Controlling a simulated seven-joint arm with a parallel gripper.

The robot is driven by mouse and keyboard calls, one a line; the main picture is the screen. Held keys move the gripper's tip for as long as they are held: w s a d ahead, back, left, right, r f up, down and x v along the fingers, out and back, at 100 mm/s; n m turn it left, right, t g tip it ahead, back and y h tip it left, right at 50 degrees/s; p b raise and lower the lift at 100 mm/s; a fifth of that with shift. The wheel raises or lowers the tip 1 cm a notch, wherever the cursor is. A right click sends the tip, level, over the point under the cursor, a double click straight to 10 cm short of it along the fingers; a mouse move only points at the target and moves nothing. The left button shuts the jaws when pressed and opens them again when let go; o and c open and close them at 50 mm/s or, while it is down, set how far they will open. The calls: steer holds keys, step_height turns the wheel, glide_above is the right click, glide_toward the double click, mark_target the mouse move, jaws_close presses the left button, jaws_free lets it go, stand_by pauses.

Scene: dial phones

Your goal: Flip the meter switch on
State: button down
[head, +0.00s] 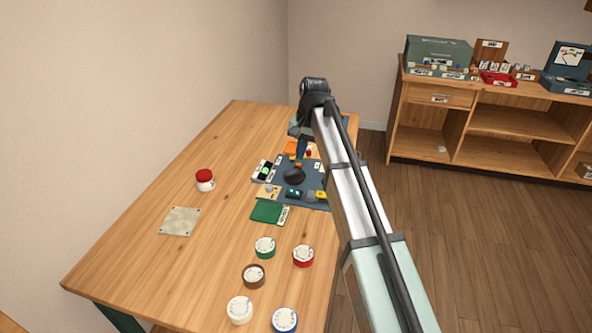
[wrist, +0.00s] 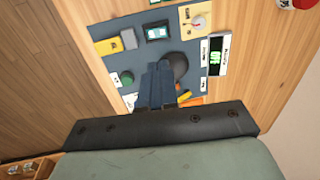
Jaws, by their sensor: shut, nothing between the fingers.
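My gripper (head: 301,157) is shut and empty, fingers pointing down over the dark blue panel (head: 283,189). In the wrist view its blue-grey fingers (wrist: 156,88) are together, just beside a round black knob (wrist: 178,65). I cannot tell whether they touch the panel. A white box with a green-lit display (wrist: 217,56), probably the meter, is at the panel's edge, apart from the fingers. It shows left of the gripper in the head view (head: 265,170). I cannot pick out the meter switch for certain.
The panel also carries a yellow block (wrist: 107,46), a green button (wrist: 127,77) and a cream board (wrist: 197,20). A red-topped jar (head: 205,181), a pale plate (head: 180,221) and several round dials stand on the wooden table (head: 130,255). The table's left side has free room.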

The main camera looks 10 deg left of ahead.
mark_target(292, 191)
stand_by(0.4)
steer(key=a+f, duration=0.1)
steer(key=f, duration=0.8)
steer(key=a+f, duration=0.1)
steer(key=f, duration=0.3)
steer(key=shift+a+f, duration=0.35)
steer(key=shift+a+f+h, duration=0.35)
steer(key=shift+f+h, duration=0.05)
steer(key=shift+h, duration=0.1)
steer(key=shift+s+d+f, duration=0.1)
steer(key=shift+d, duration=0.05)
